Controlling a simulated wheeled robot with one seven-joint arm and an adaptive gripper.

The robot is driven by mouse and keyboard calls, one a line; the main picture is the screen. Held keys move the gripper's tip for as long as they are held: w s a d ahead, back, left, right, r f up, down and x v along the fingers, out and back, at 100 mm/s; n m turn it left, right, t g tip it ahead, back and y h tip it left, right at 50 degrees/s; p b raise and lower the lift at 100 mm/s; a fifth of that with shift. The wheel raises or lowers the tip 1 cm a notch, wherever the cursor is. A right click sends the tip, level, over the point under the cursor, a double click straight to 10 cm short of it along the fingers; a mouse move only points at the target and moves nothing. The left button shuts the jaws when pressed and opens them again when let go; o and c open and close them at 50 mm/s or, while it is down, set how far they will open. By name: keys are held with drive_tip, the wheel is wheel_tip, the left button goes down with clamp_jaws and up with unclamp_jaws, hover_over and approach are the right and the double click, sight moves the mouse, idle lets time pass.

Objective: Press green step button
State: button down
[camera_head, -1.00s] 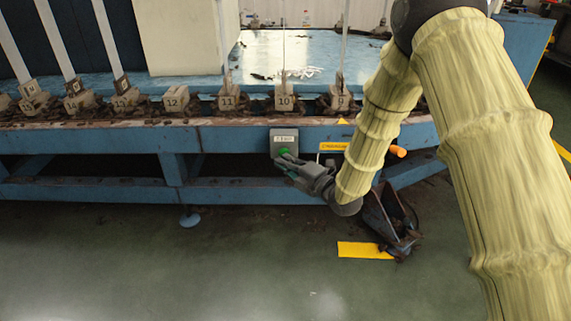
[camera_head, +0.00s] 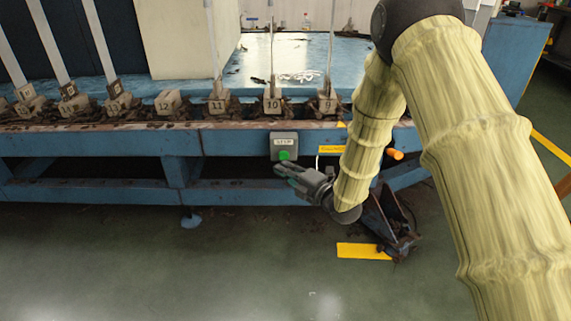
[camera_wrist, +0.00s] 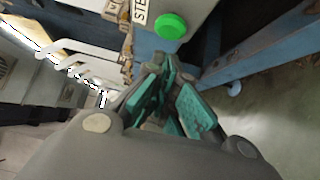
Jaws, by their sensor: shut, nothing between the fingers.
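The green step button (camera_head: 284,156) sits low on a small grey box (camera_head: 284,140) on the front beam of the blue machine. In the wrist view the button (camera_wrist: 170,27) is a round green disc beside the letters "STE", just beyond the fingertips. My gripper (camera_head: 281,168) is shut and empty, its tips just below and in front of the button in the head view. In the wrist view my gripper (camera_wrist: 168,68) shows its teal finger pads, with the tips short of the button. I see a small gap between the tips and the button.
The blue beam (camera_head: 225,139) runs across the machine's front, with numbered blocks (camera_head: 272,101) above it. An orange knob (camera_head: 395,154) and a yellow label (camera_head: 332,149) are right of the box. A dark pedal-like part (camera_head: 390,222) stands on the floor near a yellow strip (camera_head: 360,251).

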drive_tip(key=p+v, duration=0.3)
drive_tip(key=v, duration=0.7)
drive_tip(key=shift+f, duration=0.15)
idle(2.2)
drive_tip(key=s+d+f+m+g+h+p, duration=0.15)
drive_tip(key=s+d+f+m+h, duration=0.35)
drive_tip(key=s+f+m, duration=0.5)
drive_tip(key=s+d+f+m+g+h+b, duration=0.1)
drive_tip(key=s+d+f+m+g+h, duration=0.35)
drive_tip(key=f, duration=0.85)
drive_tip(key=s+d+f+m+g+h, duration=0.15)
drive_tip(key=s+m, duration=0.25)
drive_tip(key=s, duration=0.6)
drive_tip(key=s+d+f+m+g+h+p, duration=0.1)
drive_tip(key=s+d+f+m+g, duration=0.3)
drive_tip(key=s, duration=0.6)
drive_tip(key=s+d+f+m+g+h, duration=0.1)
drive_tip(key=s+m+g, duration=0.1)
drive_tip(key=s+m, duration=0.5)
wheel_tip(320, 180, up, 38)
drive_tip(key=s+n+p, duration=0.1)
drive_tip(key=n+p, duration=0.1)
drive_tip(key=p, duration=3.6)
drive_tip(key=shift+s+t, duration=0.35)
